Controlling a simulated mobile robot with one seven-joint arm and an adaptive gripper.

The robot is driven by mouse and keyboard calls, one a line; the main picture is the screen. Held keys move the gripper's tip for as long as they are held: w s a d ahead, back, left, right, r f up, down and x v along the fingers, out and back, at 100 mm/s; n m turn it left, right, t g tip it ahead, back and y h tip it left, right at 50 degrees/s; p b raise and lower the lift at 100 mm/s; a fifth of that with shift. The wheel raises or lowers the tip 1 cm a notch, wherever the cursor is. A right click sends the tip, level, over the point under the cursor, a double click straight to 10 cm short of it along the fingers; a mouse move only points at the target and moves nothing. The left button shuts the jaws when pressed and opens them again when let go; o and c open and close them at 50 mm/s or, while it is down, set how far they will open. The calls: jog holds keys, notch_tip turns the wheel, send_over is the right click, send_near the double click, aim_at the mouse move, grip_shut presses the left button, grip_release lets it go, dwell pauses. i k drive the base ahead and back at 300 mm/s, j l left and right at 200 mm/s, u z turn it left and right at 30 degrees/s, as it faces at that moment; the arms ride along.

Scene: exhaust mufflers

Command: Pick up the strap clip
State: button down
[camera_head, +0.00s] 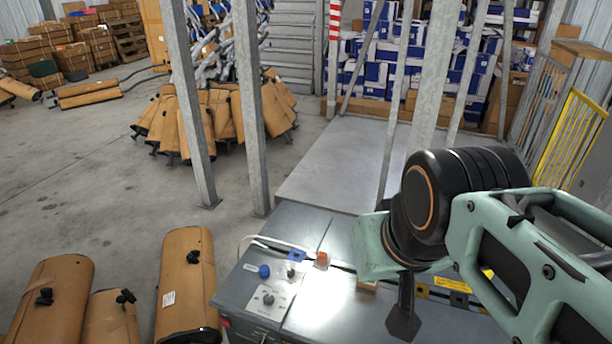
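A grey metal bench (318,304) stands at the bottom middle. A small blue piece (296,255) and a small orange block (321,260) lie along a dark line near its left part, beside a pale curved strap or cord (275,241). I cannot tell for sure which small piece is the strap clip. My arm comes in from the right. A dark end part that looks like my gripper (403,324) hangs over the bench, right of the orange block and apart from it. Its fingers cannot be made out.
A control panel (268,300) with knobs is at the bench's left. A light wooden block (367,286) and yellow-and-black pieces (459,299) lie near my arm. Grey posts (250,110) rise behind the bench. Brown mufflers (187,285) stand left; blue-and-white boxes (385,75) are stacked behind.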

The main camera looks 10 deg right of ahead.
aim_at(323, 259)
jog(key=k+l+u, duration=0.1)
jog(key=k+l, duration=0.15)
jog(key=k, duration=0.65)
jog(key=z, duration=0.7)
